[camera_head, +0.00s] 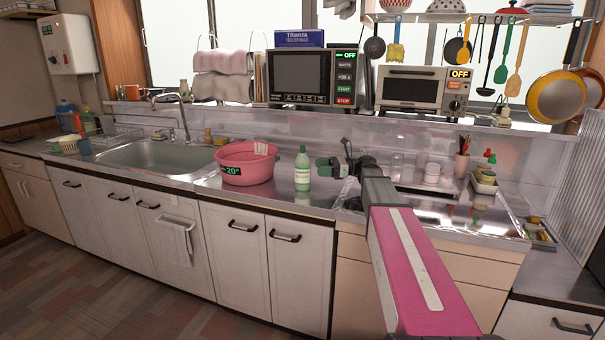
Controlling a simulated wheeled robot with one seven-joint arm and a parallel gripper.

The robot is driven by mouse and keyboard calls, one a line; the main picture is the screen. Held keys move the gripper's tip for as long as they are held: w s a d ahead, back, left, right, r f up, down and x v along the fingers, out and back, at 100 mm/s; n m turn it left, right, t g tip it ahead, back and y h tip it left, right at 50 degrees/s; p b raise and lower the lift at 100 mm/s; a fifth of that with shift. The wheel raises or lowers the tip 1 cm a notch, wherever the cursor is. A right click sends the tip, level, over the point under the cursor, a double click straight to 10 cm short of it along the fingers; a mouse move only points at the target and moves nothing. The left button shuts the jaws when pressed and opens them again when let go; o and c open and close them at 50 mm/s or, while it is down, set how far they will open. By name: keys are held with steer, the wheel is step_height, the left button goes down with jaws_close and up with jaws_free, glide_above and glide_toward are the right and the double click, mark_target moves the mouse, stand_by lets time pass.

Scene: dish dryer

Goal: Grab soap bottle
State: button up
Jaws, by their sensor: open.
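The soap bottle (302,172) stands upright on the steel counter, right of the pink basin. It is pale green with a white label and a narrow top. My gripper (322,167) is at the end of my pink and grey arm, just right of the bottle at about its mid-height. Its jaws are open and small in the picture. I cannot tell whether a finger touches the bottle, but the bottle is not visibly held.
The pink basin (246,165) stands close on the bottle's left, with the sink (157,157) farther left. Clear glasses (397,166) stand behind my arm on the right. A microwave (312,77) and a toaster oven (422,90) sit on the ledge behind. Bare counter lies before the bottle.

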mark_target(303, 175)
steer(key=f, duration=0.3)
steer(key=shift+a+f, duration=0.15)
steer(key=shift+a, duration=0.2)
steer(key=shift+s+a, duration=0.1)
steer(key=shift+a, duration=3.3)
steer(key=c, duration=1.1)
